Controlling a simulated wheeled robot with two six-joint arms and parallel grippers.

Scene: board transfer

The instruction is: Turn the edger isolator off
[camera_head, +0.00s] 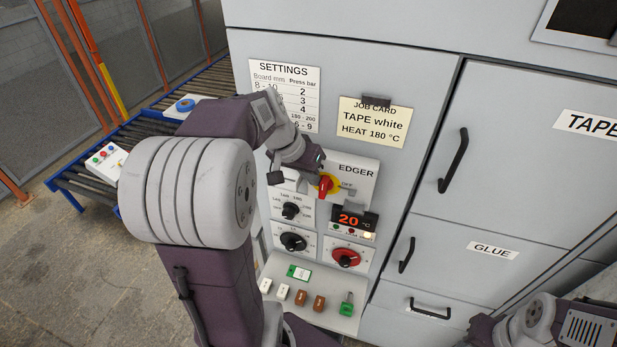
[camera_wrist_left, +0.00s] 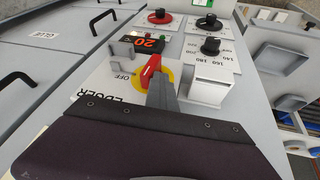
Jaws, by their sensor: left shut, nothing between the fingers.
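The edger isolator is a red rotary handle (camera_head: 326,186) on a yellow disc, on a white plate marked EDGER, with OFF printed to its right. In the left wrist view the red handle (camera_wrist_left: 150,70) stands out from the yellow disc and points away from the OFF mark. My left gripper (camera_head: 318,168) is shut and empty, close to the handle at its upper side. In the wrist view its dark fingers (camera_wrist_left: 163,92) overlap the disc beside the handle; I cannot tell whether they touch it. My right gripper is out of view; part of that arm shows at lower right.
A display (camera_head: 350,219) reads 20 °C below the isolator. Black knobs (camera_head: 291,211) and a red knob (camera_head: 345,257) sit around it. A shelf (camera_head: 330,318) below carries small samples. Cabinet doors with black handles (camera_head: 453,160) stand to the right; a roller conveyor (camera_head: 80,190) lies left.

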